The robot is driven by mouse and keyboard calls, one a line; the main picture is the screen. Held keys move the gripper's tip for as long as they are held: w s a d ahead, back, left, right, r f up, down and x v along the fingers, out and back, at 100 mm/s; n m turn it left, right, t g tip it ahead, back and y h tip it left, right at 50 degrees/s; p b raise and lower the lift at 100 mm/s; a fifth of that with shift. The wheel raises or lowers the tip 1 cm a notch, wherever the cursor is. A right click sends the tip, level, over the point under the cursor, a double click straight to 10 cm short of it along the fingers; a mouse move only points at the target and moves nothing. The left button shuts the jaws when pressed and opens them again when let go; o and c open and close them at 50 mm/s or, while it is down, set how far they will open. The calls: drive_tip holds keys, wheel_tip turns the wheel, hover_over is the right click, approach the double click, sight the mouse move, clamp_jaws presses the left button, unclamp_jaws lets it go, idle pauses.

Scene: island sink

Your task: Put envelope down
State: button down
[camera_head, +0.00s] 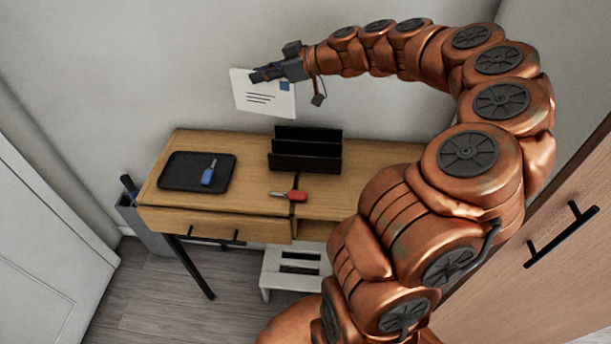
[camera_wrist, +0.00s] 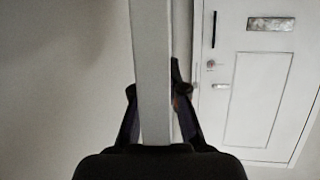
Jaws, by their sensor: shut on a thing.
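A white envelope (camera_head: 262,97) with a blue stamp and dark address lines hangs in the air above the wooden desk (camera_head: 230,205). My gripper (camera_head: 262,76) is shut on its upper part. In the wrist view the envelope (camera_wrist: 151,70) shows edge-on as a pale upright strip between the two fingers of my gripper (camera_wrist: 158,110). The envelope is clear of the desk top, near the back wall. A black slotted letter holder (camera_head: 305,155) stands on the desk below it and to the right.
A black tray (camera_head: 180,172) with a blue-handled object (camera_head: 208,175) lies at the desk's left. A red object (camera_head: 290,196) lies near the front edge. A grey bin (camera_head: 140,222) stands left of the desk, a white step stool (camera_head: 290,268) below. Bare desk top lies between tray and holder.

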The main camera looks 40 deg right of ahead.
sight(295, 103)
drive_tip(key=s+d+f+b, duration=0.1)
drive_tip(key=s+d+b, duration=0.1)
drive_tip(key=s+d+f+n+g+y+b, duration=0.1)
drive_tip(key=s+d+f+b, duration=0.1)
drive_tip(key=s, duration=0.1)
drive_tip(key=s+d+f+n+b, duration=0.1)
drive_tip(key=s+d+b, duration=0.1)
drive_tip(key=s, duration=0.1)
drive_tip(key=shift+d+f+g+y, duration=0.15)
drive_tip(key=shift+f+g+y, duration=0.15)
drive_tip(key=shift+f+g, duration=0.1)
drive_tip(key=shift+s+f, duration=0.15)
wheel_tip(295, 103, down, 10)
drive_tip(key=p, duration=0.1)
drive_tip(key=shift+r, duration=0.25)
drive_tip(key=shift+f+b, duration=0.2)
drive_tip(key=shift+b, duration=0.1)
drive_tip(key=c, duration=1.2)
unclamp_jaws()
drive_tip(key=shift+r+p, duration=0.25)
drive_tip(key=shift+p, duration=0.2)
